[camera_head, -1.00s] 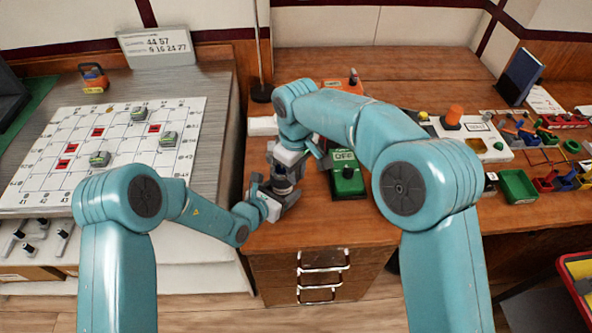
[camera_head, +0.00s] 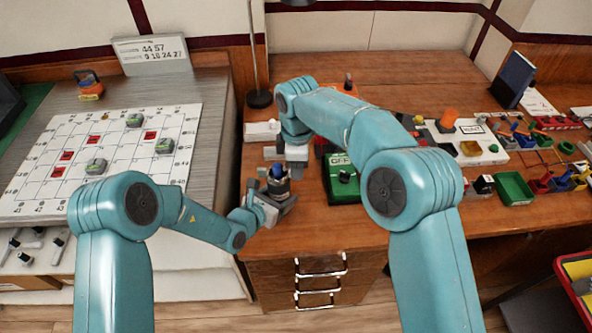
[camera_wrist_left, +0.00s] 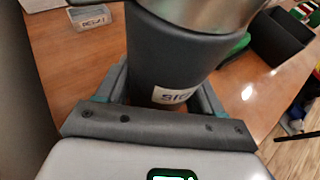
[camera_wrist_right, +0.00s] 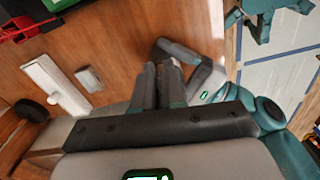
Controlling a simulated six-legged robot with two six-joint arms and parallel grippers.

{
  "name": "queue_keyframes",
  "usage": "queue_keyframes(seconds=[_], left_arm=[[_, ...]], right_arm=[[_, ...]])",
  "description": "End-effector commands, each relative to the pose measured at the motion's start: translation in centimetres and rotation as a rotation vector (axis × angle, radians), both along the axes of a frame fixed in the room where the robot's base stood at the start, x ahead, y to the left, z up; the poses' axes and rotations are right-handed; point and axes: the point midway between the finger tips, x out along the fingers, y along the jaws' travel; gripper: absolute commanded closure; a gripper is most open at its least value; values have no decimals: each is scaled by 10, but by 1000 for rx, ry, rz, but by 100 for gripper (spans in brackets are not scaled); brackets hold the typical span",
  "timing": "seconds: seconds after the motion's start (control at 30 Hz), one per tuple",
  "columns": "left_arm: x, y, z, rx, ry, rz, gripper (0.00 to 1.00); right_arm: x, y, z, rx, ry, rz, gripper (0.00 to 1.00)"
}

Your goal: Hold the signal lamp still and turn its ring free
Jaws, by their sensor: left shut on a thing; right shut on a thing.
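The signal lamp (camera_head: 277,186) stands upright at the front left of the wooden bench, dark with a blue top. In the left wrist view its dark body (camera_wrist_left: 180,55) carries a white label and a silver band near the top edge. My left gripper (camera_head: 262,207) is shut around this body from the front left.
A green box with a dark knob (camera_head: 342,178) stands right of the lamp. A lamp pole with a round base (camera_head: 259,99) is behind. Trays and coloured parts (camera_head: 515,188) fill the right side.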

Motion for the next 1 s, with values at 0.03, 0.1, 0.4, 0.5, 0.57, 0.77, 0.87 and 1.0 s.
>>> queue_keyframes(seconds=[0.03, 0.1, 0.4, 0.5, 0.57, 0.77, 0.87, 1.0], left_arm=[[0, 0, 1, 1, -5, -2, 88], [0, 0, 1, 1, -5, -2, 88], [0, 0, 1, 1, -4, -2, 88], [0, 0, 1, 0, -4, -2, 88], [0, 0, 1, 0, -4, -2, 88], [0, 0, 1, 0, -4, -2, 88], [0, 0, 1, 0, -4, -2, 88], [0, 0, 1, 0, -4, -1, 88]], right_arm=[[3, 0, 0, 0, -1, 43, 100], [6, 0, 0, 0, -2, 109, 100], [19, 2, 0, 1, -3, 394, 100], [23, 3, 0, 0, -1, 488, 100], [26, 4, 0, 1, -3, 541, 100], [32, 8, 0, 2, -1, 701, 100], [35, 10, 0, 1, -3, 764, 100], [37, 12, 0, 2, -2, 836, 100]])
